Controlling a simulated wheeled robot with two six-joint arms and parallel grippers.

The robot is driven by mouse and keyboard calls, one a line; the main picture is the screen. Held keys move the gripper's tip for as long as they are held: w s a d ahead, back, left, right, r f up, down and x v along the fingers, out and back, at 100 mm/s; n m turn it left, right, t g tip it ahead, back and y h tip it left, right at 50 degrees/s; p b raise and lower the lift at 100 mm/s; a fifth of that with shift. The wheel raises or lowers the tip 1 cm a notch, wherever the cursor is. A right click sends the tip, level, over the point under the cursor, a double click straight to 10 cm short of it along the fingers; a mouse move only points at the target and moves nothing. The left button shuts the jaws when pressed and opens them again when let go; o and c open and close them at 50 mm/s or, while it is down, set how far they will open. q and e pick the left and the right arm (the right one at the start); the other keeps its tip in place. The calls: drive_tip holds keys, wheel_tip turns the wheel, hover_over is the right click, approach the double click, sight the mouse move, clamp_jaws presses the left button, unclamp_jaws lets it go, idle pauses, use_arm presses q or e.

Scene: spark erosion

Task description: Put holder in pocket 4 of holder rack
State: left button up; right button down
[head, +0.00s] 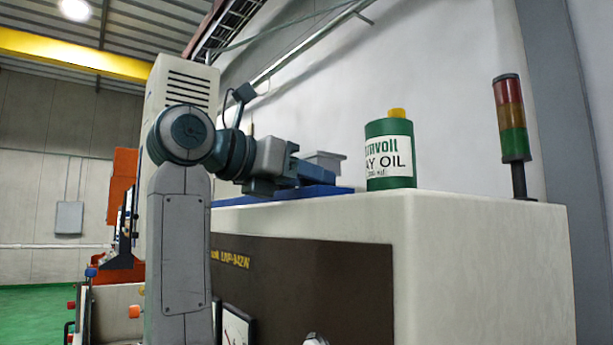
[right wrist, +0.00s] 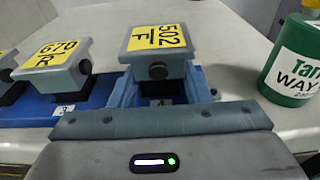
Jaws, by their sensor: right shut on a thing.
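The holder (right wrist: 158,50) is a grey block with a yellow label reading 502 F. It stands upright at the pocket marked 4 in the right wrist view. My right gripper (right wrist: 163,86) is shut on it, with a blue finger on each side. I cannot tell whether the holder is seated or slightly raised. The blue holder rack (right wrist: 25,110) lies on the machine top; its edge shows in the head view (head: 340,190). In the head view my right gripper (head: 312,172) is low over the rack, partly hiding it. My left gripper is not in view.
A holder labelled 670 R (right wrist: 58,65) sits in pocket 3, with another holder (right wrist: 6,62) at far left. A green oil can (head: 390,155) stands right of the rack. A signal tower (head: 512,125) stands further right. The machine top (head: 465,198) between them is clear.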

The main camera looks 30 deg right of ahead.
drive_tip(key=shift+a+f+b, duration=0.1)
drive_tip(key=shift+f+b, duration=0.25)
drive_tip(key=shift+f, duration=0.35)
drive_tip(key=c, duration=0.8)
unclamp_jaws()
drive_tip(key=shift+f, duration=0.15)
drive_tip(key=shift+o, duration=0.2)
drive_tip(key=shift+w+r+p, duration=0.1)
drive_tip(key=shift+r+p, duration=0.2)
drive_tip(key=shift+r, duration=0.2)
drive_tip(key=s+a+r+b, duration=0.1)
drive_tip(key=a+r+b, duration=0.1)
drive_tip(key=a+b, duration=0.8)
drive_tip(key=shift+a+r, duration=0.25)
drive_tip(key=shift+a, duration=0.65)
drive_tip(key=shift+d, duration=0.15)
